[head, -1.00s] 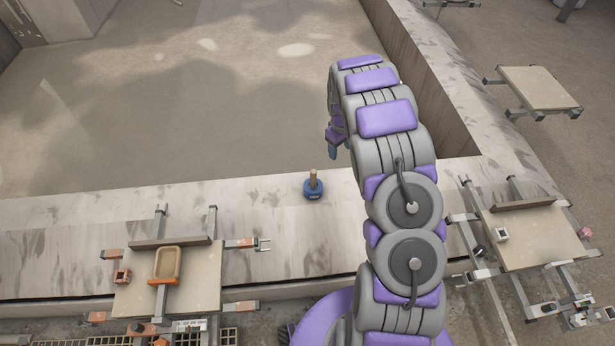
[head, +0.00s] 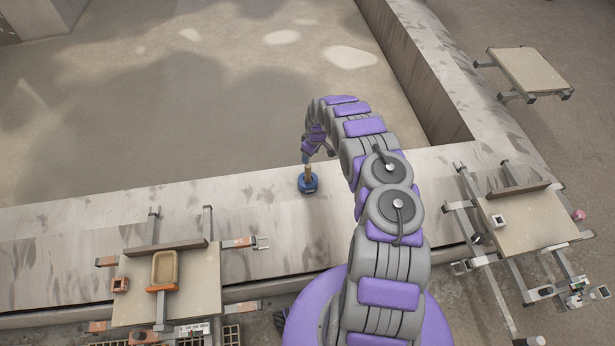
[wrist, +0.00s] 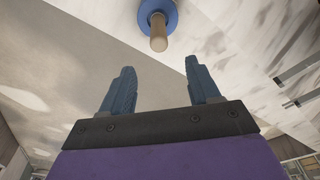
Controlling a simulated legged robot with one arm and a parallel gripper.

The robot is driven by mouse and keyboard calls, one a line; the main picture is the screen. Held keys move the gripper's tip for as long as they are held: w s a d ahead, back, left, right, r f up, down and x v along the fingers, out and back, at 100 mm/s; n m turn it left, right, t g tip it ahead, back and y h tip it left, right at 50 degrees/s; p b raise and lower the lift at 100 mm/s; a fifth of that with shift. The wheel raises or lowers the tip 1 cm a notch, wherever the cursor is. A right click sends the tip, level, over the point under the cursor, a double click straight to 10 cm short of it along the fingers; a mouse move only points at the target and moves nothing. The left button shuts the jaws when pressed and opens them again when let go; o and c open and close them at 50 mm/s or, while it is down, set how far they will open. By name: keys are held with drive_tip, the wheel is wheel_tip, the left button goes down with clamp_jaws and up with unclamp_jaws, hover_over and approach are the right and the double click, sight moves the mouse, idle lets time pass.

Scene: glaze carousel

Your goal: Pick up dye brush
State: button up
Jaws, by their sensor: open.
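The dye brush (head: 308,184) stands upright on the pale stone ledge, with a round blue base and a tan wooden handle. In the wrist view the brush (wrist: 158,36) shows at the top, its handle end toward the camera, beyond the fingertips and roughly between them sideways. My gripper (wrist: 159,66) is open, its two blue-grey fingers apart with nothing between them. In the head view my gripper (head: 307,156) hangs pointing down right at the top of the brush handle; whether it touches cannot be told there.
A board (head: 190,290) with a tan tray (head: 165,268) stands at the front left. Another metal-framed board (head: 530,220) stands at the right, and a third (head: 530,70) farther back. The ledge (head: 240,220) around the brush is clear. A raised wall (head: 420,70) runs behind at right.

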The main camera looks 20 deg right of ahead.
sight(308, 166)
drive_tip(key=f, duration=0.3)
drive_tip(key=f+b, duration=0.1)
drive_tip(key=f, duration=0.1)
drive_tip(key=w+f+b, duration=0.1)
drive_tip(key=f, duration=0.2)
drive_tip(key=shift+a+f, duration=0.3)
drive_tip(key=shift+a, duration=0.1)
drive_tip(key=shift+w+f+b, duration=0.15)
drive_tip(key=shift+f+b, duration=0.4)
drive_tip(key=shift+f, duration=0.75)
drive_tip(key=shift+w+f+b, duration=0.1)
drive_tip(key=shift+f+b, duration=0.4)
drive_tip(key=shift+f, duration=0.75)
drive_tip(key=c, duration=1)
drive_tip(key=shift+c, duration=0.2)
drive_tip(key=shift+r, duration=0.15)
